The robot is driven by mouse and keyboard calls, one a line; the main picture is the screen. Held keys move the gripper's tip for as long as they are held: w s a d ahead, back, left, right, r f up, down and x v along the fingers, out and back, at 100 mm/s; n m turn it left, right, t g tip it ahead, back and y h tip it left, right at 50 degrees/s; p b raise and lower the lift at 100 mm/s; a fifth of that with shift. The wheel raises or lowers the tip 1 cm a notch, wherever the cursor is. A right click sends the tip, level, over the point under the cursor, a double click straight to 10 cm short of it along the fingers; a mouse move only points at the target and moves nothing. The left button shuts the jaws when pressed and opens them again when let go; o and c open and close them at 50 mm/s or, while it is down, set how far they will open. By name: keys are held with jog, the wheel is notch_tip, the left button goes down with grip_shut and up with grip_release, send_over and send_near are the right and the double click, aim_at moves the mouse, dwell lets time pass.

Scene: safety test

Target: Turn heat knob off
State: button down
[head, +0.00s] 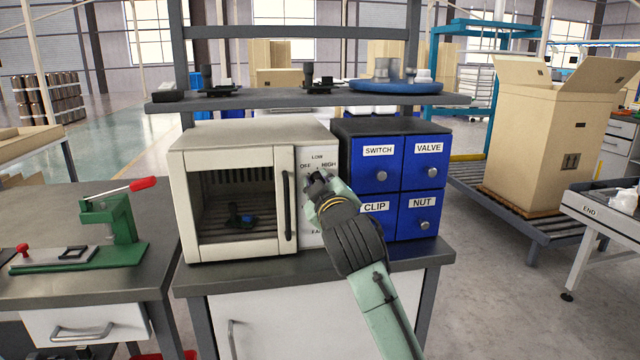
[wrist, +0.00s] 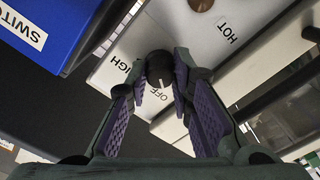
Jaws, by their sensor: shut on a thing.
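The heat knob (wrist: 160,64) is small, round and black with a white pointer line. It stands on the white control panel (wrist: 118,62); OFF and HIGH are readable beside it in the wrist view. The pointer line lies on the side towards OFF, but I cannot tell its exact setting. My gripper (wrist: 163,76) is shut on the knob, one purple-padded finger on either side. In the head view my gripper (head: 318,181) reaches the panel of the cream oven (head: 235,140), just below LOW, OFF and HIGH, and largely hides the knob.
The oven door handle (head: 287,205) is just left of my gripper. Blue drawers (head: 378,165) stand close on the right. A shelf (head: 300,97) runs above the oven. A green press (head: 115,225) stands on the left bench. A small dark-and-blue thing (head: 240,219) lies inside the oven.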

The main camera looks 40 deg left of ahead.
jog(key=shift+n, duration=0.4)
jog(key=c, duration=1.4)
grip_release()
jog(key=v, duration=1.2)
